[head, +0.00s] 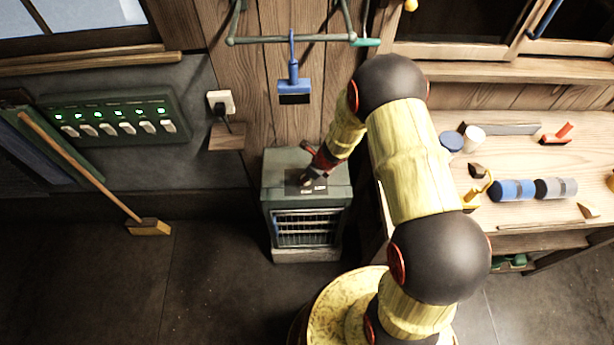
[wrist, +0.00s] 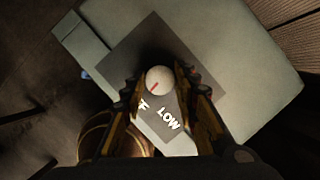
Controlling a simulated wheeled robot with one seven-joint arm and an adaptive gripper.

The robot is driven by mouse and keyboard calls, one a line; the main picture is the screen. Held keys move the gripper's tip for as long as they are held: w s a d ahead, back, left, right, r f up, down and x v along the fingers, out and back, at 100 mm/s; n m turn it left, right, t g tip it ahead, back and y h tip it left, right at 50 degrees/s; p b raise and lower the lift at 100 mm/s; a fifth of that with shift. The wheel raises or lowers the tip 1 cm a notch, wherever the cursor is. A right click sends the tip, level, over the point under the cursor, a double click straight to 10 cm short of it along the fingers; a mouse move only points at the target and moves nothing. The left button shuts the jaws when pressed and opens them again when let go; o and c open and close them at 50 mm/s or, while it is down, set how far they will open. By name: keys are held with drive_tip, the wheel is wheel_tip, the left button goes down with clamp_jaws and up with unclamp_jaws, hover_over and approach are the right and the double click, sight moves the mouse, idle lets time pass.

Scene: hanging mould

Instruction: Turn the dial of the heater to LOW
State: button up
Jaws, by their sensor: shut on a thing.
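The heater (head: 277,187) is a grey-green box with a barred front, standing on a pale block against the plank wall. Its dial (wrist: 160,80) is a round cream knob with a red pointer mark, on a dark plate on the heater's top (wrist: 255,95). The mark points to the lower left in the wrist view, towards the partly hidden label ending in F. The LOW label (wrist: 169,118) is to the right of that one. My gripper (wrist: 157,84) is shut on the dial, one finger on each side. In the head view, my gripper (head: 306,182) hides the dial.
A workbench (head: 510,185) with blocks and rolls is on the right. A switch panel (head: 115,122) with green lights is on the left wall. A blue-handled tool (head: 293,80) hangs above the heater. A broom (head: 80,165) leans at left; the floor between is clear.

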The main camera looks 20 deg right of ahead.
drive_tip(key=n+g+p, duration=0.1)
drive_tip(key=n, duration=0.2)
drive_tip(key=n+g+y+p, duration=0.1)
drive_tip(key=n, duration=0.2)
drive_tip(key=shift+w+d, duration=0.15)
drive_tip(key=n, duration=0.2)
drive_tip(key=n+g+p, duration=0.1)
drive_tip(key=n, duration=0.1)
drive_tip(key=shift+w+n+g+y, duration=0.1)
drive_tip(key=shift+n+g+y, duration=0.2)
drive_tip(key=shift+y, duration=0.1)
drive_tip(key=o, duration=1.1)
drive_tip(key=v, duration=1.2)
drive_tip(key=shift+w, duration=0.1)
